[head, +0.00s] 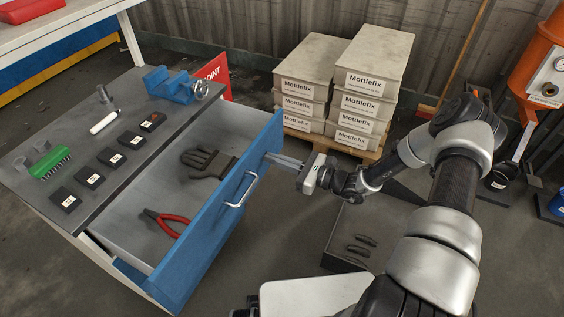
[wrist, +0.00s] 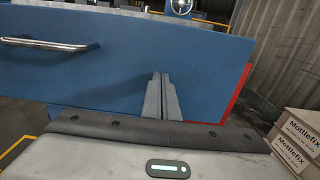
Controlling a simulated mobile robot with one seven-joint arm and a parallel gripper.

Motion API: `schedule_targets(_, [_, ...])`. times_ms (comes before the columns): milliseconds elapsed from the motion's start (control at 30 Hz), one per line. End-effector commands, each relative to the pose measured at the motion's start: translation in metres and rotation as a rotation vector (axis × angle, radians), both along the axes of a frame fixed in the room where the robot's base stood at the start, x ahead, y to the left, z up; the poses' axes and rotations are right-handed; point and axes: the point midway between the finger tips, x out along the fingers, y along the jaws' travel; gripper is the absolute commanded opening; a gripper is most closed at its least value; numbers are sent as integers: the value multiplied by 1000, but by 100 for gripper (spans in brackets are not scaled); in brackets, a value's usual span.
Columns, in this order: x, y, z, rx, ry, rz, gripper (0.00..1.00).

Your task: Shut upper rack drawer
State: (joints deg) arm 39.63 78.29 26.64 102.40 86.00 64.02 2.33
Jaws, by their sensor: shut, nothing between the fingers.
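The upper rack drawer is pulled out from under the grey rack top, and its blue front panel (head: 215,225) stands well clear of the rack. A silver bar handle (head: 242,190) is on the front; it also shows at the left in the wrist view (wrist: 45,45). Inside the drawer lie a dark glove (head: 208,163) and red-handled pliers (head: 165,222). My gripper (head: 272,158) is shut and empty, its fingertips at the blue front, to the right of the handle. In the wrist view the fingers (wrist: 160,82) point at the panel; I cannot tell whether they touch it.
Stacked Mottlefix boxes (head: 370,80) stand on a pallet behind my gripper. A low open box (head: 345,262) sits on the floor below my arm.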

Motion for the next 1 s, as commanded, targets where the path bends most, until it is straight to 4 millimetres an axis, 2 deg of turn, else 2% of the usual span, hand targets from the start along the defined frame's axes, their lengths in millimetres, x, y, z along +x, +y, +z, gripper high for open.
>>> schedule_targets(33, [5,12,0,3,-1,5,0])
schedule_targets(600, [80,140,-2,3,-2,4,0])
schedule_targets(800, [99,171,-2,2,-1,3,0])
schedule_targets(1000, [110,188,-1,1,-1,1,0])
